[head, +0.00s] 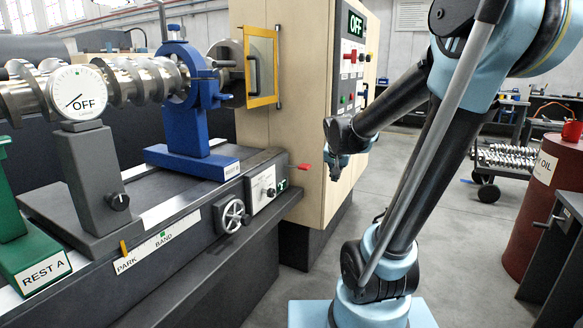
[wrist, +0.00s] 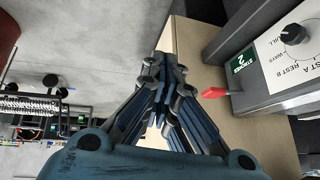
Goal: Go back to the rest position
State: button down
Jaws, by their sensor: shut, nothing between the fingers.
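My gripper (head: 336,160) is in front of the wooden cabinet, to the right of the machine bed's end, at about the height of its red lever (head: 301,166). It is small and dark in the head view. In the wrist view my gripper (wrist: 164,68) points up the picture with its fingers together and nothing between them. The red lever (wrist: 213,93) shows there just to the right of the fingers, apart from them. My arm is bent, with its upper links raised at the right of the head view.
The machine bed (head: 262,165) carries a blue rest (head: 180,110), a grey post with an OFF dial (head: 76,92) and a green REST A (head: 25,250). The wooden cabinet (head: 310,100) has a control panel (head: 350,70). A red barrel (head: 543,185) stands right. Floor between is clear.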

jog(key=s+d+f+n+g, duration=0.1)
jog(key=s+f, duration=0.2)
jog(key=s, duration=0.6)
jog(key=s+f+n+g, duration=0.2)
jog(key=s+f, duration=0.1)
jog(key=s, duration=0.6)
jog(key=s+d+f+n+g+y, duration=0.1)
jog(key=s+f+n, duration=0.1)
jog(key=s, duration=0.6)
jog(key=shift+s+d+f+g, duration=0.3)
jog(key=shift+s+f, duration=0.1)
jog(key=shift+f, duration=0.45)
jog(key=shift+w+f, duration=0.2)
jog(key=shift+w, duration=0.3)
